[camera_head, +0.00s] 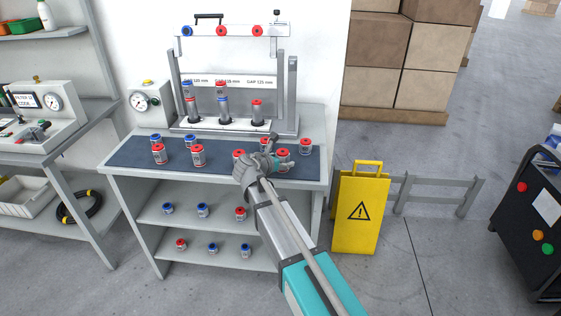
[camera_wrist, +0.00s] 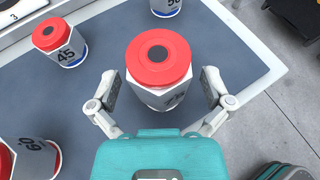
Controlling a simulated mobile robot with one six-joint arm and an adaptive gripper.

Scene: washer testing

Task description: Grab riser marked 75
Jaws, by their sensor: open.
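A large riser with a red cap (camera_wrist: 158,58) stands upright on the dark mat (camera_wrist: 235,65) between my fingers in the wrist view. Its front label is mostly hidden by the angle, so I cannot read its number surely. In the head view a red-capped riser (camera_head: 283,155) stands beside my gripper near the mat's right front corner. My gripper (camera_wrist: 160,88) is open, with one finger on each side of the riser and gaps visible.
Risers marked 45 (camera_wrist: 62,45), 50 (camera_wrist: 166,6) and 60 (camera_wrist: 36,158) stand around it. A gauge fixture (camera_head: 215,124) holding stacked risers is behind. More risers sit on the shelves below. A yellow warning sign (camera_head: 360,208) stands right of the bench.

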